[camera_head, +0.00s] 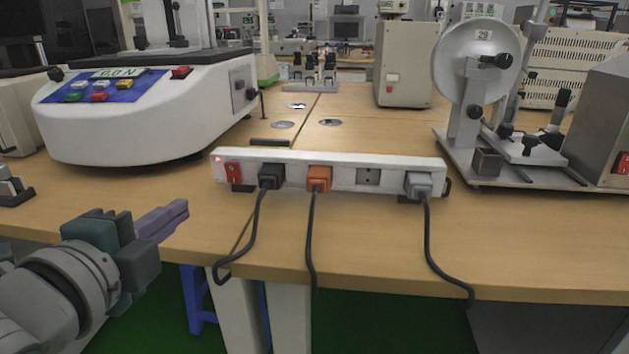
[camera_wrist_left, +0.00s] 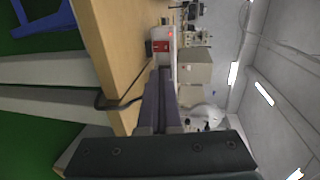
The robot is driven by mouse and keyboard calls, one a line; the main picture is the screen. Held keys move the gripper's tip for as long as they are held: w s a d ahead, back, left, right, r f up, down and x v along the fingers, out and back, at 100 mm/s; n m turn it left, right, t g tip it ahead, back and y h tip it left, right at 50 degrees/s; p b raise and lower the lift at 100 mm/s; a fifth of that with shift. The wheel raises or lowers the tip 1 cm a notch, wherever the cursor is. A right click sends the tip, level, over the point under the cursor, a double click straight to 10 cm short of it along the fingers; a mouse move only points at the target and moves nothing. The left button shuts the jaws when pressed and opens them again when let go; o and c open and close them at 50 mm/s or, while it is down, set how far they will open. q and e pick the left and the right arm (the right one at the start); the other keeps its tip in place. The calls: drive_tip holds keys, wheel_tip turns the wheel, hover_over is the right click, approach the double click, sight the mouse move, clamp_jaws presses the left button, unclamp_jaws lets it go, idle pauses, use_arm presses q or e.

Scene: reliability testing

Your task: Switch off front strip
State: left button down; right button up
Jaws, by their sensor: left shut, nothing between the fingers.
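The front strip (camera_head: 343,160) is a white power strip lying along the front of the table. Its red rocker switch (camera_head: 233,173) is on its left end, with a small lit red light (camera_head: 219,159) just above and left of it. A black plug (camera_head: 271,176), an orange plug (camera_head: 319,178) and a grey plug (camera_head: 418,184) sit in its sockets. My left gripper (camera_head: 183,209) is shut and empty, in front of and left of the switch, apart from it. In the left wrist view the red switch (camera_wrist_left: 161,46) lies just beyond the fingertips (camera_wrist_left: 161,72). My right gripper is not in view.
Dark cables hang from the plugs over the front edge of the wooden table (camera_head: 375,245). A white machine (camera_head: 150,125) with coloured buttons stands behind left. A metal test rig (camera_head: 480,110) stands behind right. The tabletop between my left gripper and the switch is clear.

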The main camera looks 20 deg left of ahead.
sight(231, 170)
use_arm(q)
drive_tip(key=shift+w+f, duration=0.15)
drive_tip(key=shift+f, duration=0.1)
drive_tip(key=b+x, duration=0.1)
drive_tip(key=x, duration=0.3)
drive_tip(key=b+x, duration=0.1)
drive_tip(key=x, duration=0.3)
drive_tip(key=b+x, duration=0.2)
drive_tip(key=x, duration=0.2)
drive_tip(key=shift+w+r, duration=0.25)
drive_tip(key=shift+w, duration=0.25)
drive_tip(key=shift+w+a+r, duration=0.15)
drive_tip(key=shift+w+a, duration=0.05)
drive_tip(key=shift+w, duration=0.3)
